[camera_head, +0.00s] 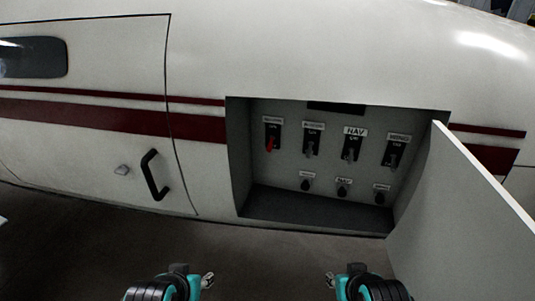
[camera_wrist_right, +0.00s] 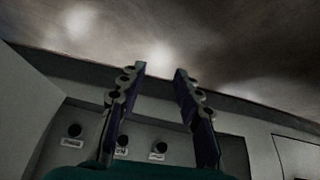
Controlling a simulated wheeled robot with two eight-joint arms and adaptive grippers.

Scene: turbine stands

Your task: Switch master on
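A recessed switch panel (camera_head: 287,175) is set in the side of a white aircraft fuselage. Its upper row has a red-levered switch (camera_head: 271,140) at the left and grey-levered switches to its right, one labelled NAV (camera_head: 351,149). The other labels are too blurred to read surely. All the upper levers appear to point down. My left gripper (camera_head: 208,280) and right gripper (camera_head: 330,280) are in front of and below the panel, apart from it. In the right wrist view the right gripper (camera_wrist_right: 160,75) has its fingers apart with nothing between them. The left fingertips are too small to judge.
A row of dark knobs (camera_head: 343,190) sits low in the panel; knobs also show in the wrist view (camera_wrist_right: 75,131). The open panel door (camera_head: 465,215) juts out at the right. A door with a black handle (camera_head: 153,175) is left. Floor ahead is clear.

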